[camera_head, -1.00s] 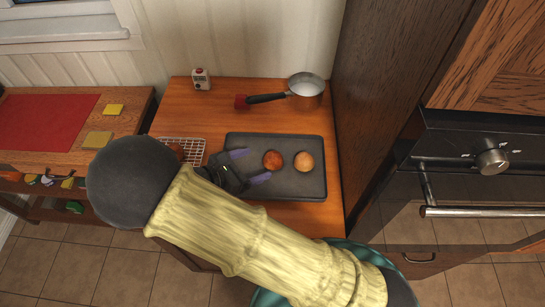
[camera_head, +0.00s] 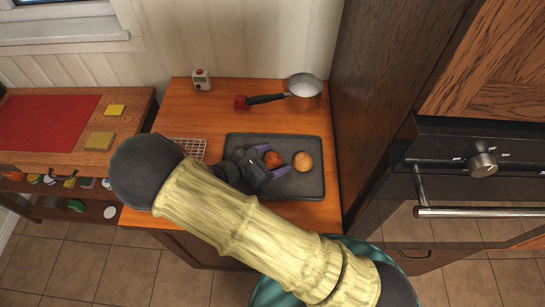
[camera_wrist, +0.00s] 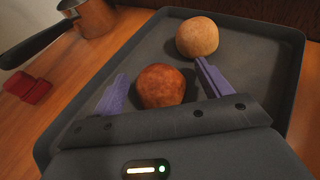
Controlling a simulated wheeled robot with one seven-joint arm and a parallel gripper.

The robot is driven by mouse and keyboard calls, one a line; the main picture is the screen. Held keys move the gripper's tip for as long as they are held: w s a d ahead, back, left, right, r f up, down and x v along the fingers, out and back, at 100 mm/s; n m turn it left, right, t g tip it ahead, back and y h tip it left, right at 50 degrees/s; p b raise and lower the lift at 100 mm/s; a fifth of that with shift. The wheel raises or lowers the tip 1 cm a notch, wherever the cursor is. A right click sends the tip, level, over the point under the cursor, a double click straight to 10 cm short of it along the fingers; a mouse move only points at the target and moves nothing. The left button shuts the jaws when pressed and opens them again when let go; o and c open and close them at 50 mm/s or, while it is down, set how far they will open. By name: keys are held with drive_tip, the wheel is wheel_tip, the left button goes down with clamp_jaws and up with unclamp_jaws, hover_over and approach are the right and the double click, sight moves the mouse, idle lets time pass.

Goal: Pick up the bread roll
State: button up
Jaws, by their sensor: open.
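In the wrist view the darker roll (camera_wrist: 161,87) lies between the two open fingers (camera_wrist: 163,74), with gaps at both sides and nothing gripped. The tan roll (camera_wrist: 197,37) lies beyond the fingertips. In the head view my gripper partly hides the darker roll.
A saucepan (camera_head: 304,86) stands behind the tray, its handle toward a red block (camera_head: 241,102). A wire rack (camera_head: 190,146) is left of the tray, partly hidden by my arm. A tall cabinet (camera_head: 378,90) bounds the right.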

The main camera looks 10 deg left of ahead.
sight(273, 156)
drive_tip(key=shift+w+f, duration=0.1)
idle(0.4)
drive_tip(key=c, duration=1)
wheel_tip(273, 156, up, 10)
drive_tip(key=shift+r+b, duration=0.1)
drive_tip(key=shift+b, duration=0.6)
